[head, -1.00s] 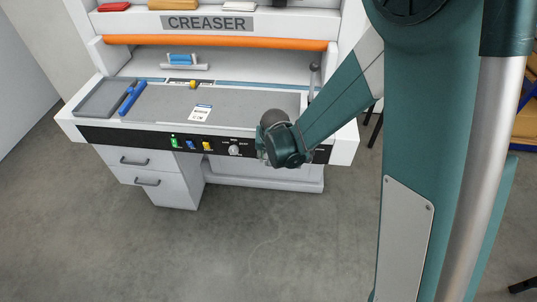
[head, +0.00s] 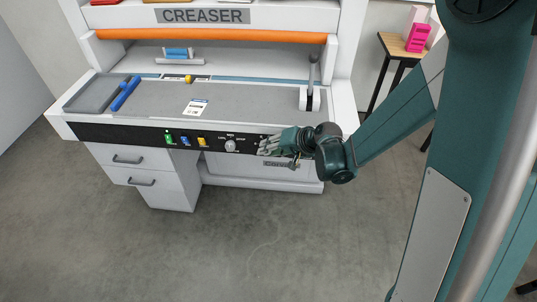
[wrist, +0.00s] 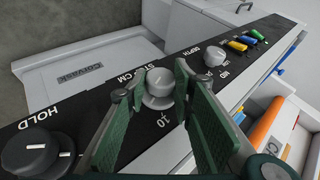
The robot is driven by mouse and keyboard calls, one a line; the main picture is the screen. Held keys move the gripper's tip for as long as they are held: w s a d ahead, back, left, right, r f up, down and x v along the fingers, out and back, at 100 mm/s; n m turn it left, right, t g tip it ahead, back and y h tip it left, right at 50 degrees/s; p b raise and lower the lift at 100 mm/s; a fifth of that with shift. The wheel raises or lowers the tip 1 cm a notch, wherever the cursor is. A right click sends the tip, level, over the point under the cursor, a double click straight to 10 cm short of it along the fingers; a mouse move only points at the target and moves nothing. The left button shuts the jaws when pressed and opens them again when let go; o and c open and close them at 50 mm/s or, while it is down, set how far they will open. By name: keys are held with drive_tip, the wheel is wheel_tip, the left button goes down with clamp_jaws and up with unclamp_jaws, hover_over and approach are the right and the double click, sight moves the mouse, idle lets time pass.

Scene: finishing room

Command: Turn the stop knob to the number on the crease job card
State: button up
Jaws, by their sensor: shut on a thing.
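The stop knob (wrist: 160,86) is a pale round knob on the black panel, beside the lettering STOP CM in the wrist view. My gripper (wrist: 160,78) has its two green fingers on either side of this knob and is shut on it. A 10 is printed on the panel below the knob; its pointer setting cannot be read.
A pale depth knob (wrist: 214,55) and coloured switches (wrist: 242,42) lie along the panel; a black hold knob (wrist: 38,154) is on the other side. A lever (head: 311,80) stands at the bed's right end. A blue bar (head: 126,93) lies at the bed's left.

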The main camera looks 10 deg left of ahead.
drive_tip(key=shift+d+f+m+y+b, duration=0.15)
drive_tip(key=shift+f+m+y+b, duration=0.15)
drive_tip(key=shift+y+b, duration=0.6)
drive_tip(key=shift+r+y, duration=0.1)
drive_tip(key=shift+y, duration=0.9)
drive_tip(key=shift+m+t+b, duration=0.3)
drive_tip(key=o, duration=0.9)
drive_tip(key=shift+c, duration=0.2)
drive_tip(key=shift+d, duration=0.15)
drive_tip(key=v, duration=1.1)
drive_tip(key=shift+s+d, duration=0.2)
drive_tip(key=shift+d, duration=0.15)
